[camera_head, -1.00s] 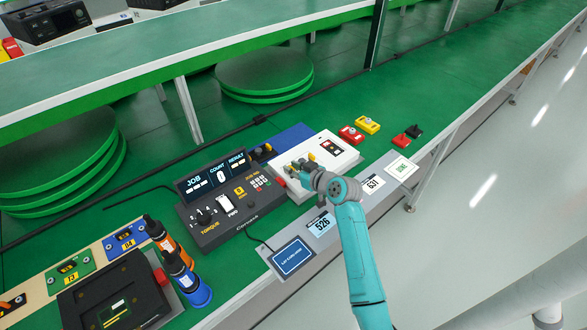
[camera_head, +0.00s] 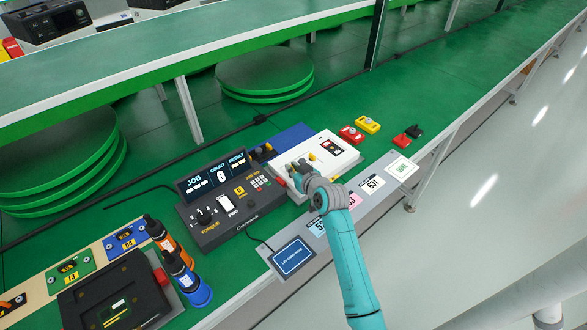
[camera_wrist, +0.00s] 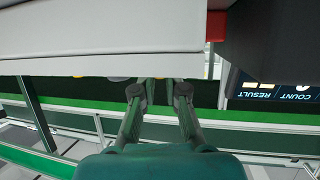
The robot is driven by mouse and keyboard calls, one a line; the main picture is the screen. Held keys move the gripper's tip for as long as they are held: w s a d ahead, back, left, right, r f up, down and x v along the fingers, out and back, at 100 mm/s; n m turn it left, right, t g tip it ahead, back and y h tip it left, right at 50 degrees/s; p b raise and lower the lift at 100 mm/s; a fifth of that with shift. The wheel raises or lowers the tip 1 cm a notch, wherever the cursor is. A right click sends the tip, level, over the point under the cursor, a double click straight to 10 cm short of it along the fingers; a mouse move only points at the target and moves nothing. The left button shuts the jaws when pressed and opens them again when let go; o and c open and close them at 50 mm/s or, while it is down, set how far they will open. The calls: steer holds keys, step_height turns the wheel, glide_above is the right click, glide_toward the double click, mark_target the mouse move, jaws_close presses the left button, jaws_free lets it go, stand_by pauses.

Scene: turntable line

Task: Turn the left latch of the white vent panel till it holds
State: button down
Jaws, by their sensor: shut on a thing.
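The white vent panel (camera_head: 340,157) lies on the green line, right of the torque console. It also fills the top of the wrist view (camera_wrist: 100,35), where its edge hides what is between my fingertips. My gripper (camera_head: 297,171) is at the panel's left end, low over it, where the left latch is. In the wrist view my gripper's two fingers (camera_wrist: 160,90) reach up to the panel's edge, a small gap between them. They are shut on the left latch, which they mostly cover. Its turned angle cannot be read. A yellow knob (camera_head: 312,157) shows just beyond the gripper.
The torque console (camera_head: 220,200) stands close on the left. A blue tray (camera_head: 290,138) lies behind the panel. Label cards and a small screen (camera_head: 292,257) line the front edge.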

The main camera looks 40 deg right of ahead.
steer(key=m+h, duration=0.1)
steer(key=m+g+h, duration=0.1)
steer(key=m+h, duration=0.2)
steer(key=shift+w+a+g+h, duration=0.15)
steer(key=shift+a+g+h, duration=0.15)
steer(key=shift+g+h, duration=0.1)
steer(key=shift+m+g+h, duration=1.1)
steer(key=shift+m+h, duration=0.2)
steer(key=shift+m, duration=0.3)
steer(key=c, duration=1.5)
jaws_free()
steer(key=shift+f, duration=0.1)
steer(key=v, duration=1.2)
steer(key=shift+w+a, duration=0.15)
